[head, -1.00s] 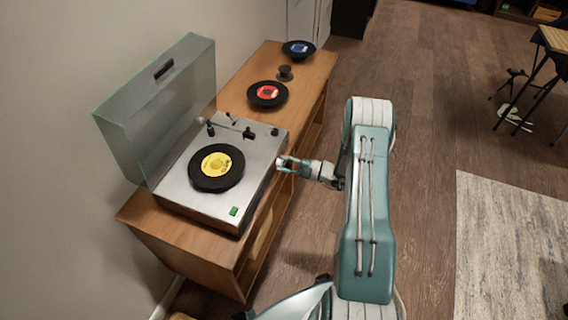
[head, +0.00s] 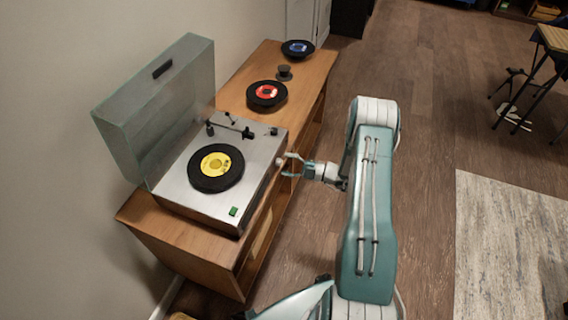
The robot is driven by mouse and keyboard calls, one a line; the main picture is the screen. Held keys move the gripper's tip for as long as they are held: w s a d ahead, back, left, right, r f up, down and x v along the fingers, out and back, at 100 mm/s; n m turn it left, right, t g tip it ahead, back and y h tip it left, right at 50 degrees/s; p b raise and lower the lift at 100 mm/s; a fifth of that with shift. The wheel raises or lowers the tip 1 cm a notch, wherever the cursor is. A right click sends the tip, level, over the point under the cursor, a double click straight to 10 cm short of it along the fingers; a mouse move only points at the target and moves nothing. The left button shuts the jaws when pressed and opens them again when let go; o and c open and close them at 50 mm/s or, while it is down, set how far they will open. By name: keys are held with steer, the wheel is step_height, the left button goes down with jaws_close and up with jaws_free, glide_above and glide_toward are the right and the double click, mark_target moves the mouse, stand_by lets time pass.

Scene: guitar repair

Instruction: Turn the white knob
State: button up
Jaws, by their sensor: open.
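The silver turntable (head: 262,152) sits on the wooden cabinet with its clear lid (head: 160,105) raised. A small white knob (head: 279,162) shows at the turntable's right side, by the tips of my gripper. My gripper (head: 288,165) is open, its fingers apart and pointing left toward the knob. I cannot tell whether a finger touches the knob. A black record with a yellow label (head: 215,166) lies on the platter. A green button (head: 234,211) is at the turntable's front corner.
The wooden cabinet (head: 235,95) also holds a record with a red label (head: 267,94), a small dark round piece (head: 284,72) and a record with a blue label (head: 298,48). The wood floor (head: 440,120) right of my arm is clear up to a rug (head: 510,240).

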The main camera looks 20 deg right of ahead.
steer(key=v, duration=1)
steer(key=shift+s+d, duration=0.25)
steer(key=shift+d, duration=0.05)
steer(key=shift+f, duration=0.1)
steer(key=s+a+r+n+g+h, duration=0.2)
steer(key=a+r+n+g, duration=0.5)
steer(key=r+n, duration=0.45)
steer(key=s+a+r+n+g+h, duration=0.2)
steer(key=a+r+n+g, duration=0.2)
steer(key=a+r+n, duration=0.75)
steer(key=s+r+n+t+h, duration=0.1)
steer(key=s+r+n+h, duration=0.2)
steer(key=n, duration=0.6)
steer(key=s+a+r+n+t+h, duration=0.1)
steer(key=s+r+n+t+h, duration=0.1)
steer(key=s+r+n, duration=0.3)
steer(key=s+a+r+n+t+h, duration=0.1)
steer(key=s+r+n+t+h, duration=0.1)
steer(key=s+n, duration=0.7)
steer(key=r+n+h, duration=0.1)
steer(key=n+h, duration=0.1)
steer(key=n, duration=0.3)
steer(key=shift+r+h, duration=0.4)
steer(key=shift+a, duration=0.1)
